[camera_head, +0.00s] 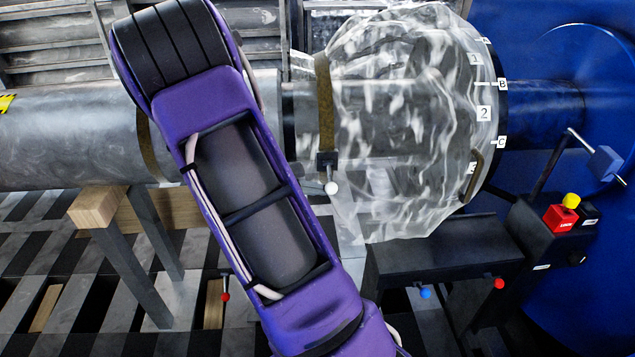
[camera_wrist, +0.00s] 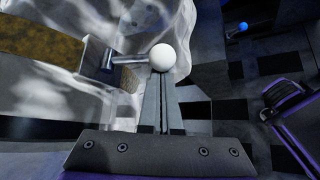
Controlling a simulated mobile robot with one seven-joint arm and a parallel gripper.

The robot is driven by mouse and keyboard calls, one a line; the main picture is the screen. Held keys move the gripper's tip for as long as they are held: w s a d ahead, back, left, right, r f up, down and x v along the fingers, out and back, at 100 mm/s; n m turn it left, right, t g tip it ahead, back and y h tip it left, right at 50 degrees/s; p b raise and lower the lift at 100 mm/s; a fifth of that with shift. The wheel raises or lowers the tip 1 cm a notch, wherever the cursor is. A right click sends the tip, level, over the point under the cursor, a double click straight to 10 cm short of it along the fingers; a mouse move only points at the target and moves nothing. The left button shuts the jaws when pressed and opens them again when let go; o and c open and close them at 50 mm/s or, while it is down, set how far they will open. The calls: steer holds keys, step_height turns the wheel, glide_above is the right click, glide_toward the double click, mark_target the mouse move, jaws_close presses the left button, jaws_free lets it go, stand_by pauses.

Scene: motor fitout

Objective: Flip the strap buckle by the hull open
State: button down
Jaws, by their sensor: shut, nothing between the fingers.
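A brown strap (camera_head: 325,100) wraps the left end of a clear plastic cover on the shaft. Its dark buckle (camera_head: 327,160) has a short lever with a white ball knob (camera_head: 331,188) at its end. In the wrist view the strap (camera_wrist: 40,50) comes in from the left to the buckle (camera_wrist: 97,60), and the metal lever runs right to the white ball (camera_wrist: 162,57). My gripper (camera_wrist: 160,78) is shut and empty, its tips at the ball's lower side; I cannot tell whether they touch. In the head view the gripper is out of sight.
The wrinkled plastic cover (camera_head: 400,120) surrounds the shaft beside the blue hull (camera_head: 560,300). A black box (camera_head: 440,245) with blue and red knobs stands below. A red switch (camera_head: 561,218) sits right of it. A wooden-topped trestle (camera_head: 97,205) is at left.

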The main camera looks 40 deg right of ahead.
mark_target(330, 182)
steer(key=shift+s+r+p, duration=0.15)
steer(key=shift+r+p, duration=0.05)
steer(key=shift+r, duration=0.65)
steer(key=shift+s+r+p, duration=0.15)
steer(key=shift+r, duration=0.7)
steer(key=shift+w+d+r, duration=0.1)
steer(key=shift+w+r, duration=0.05)
steer(key=shift+r, duration=0.5)
steer(key=shift+w+d+r, duration=0.1)
steer(key=shift+w+r, duration=0.05)
steer(key=shift+r, duration=0.5)
steer(key=shift+w+r, duration=0.1)
step_height(330, 182, down, 4)
steer(key=a+b, duration=0.2)
steer(key=b, duration=0.1)
steer(key=w+a+r+p, duration=0.1)
steer(key=w+a+r, duration=0.4)
steer(key=r, duration=0.1)
steer(key=shift+a+r+p, duration=0.25)
steer(key=shift+a+p, duration=0.1)
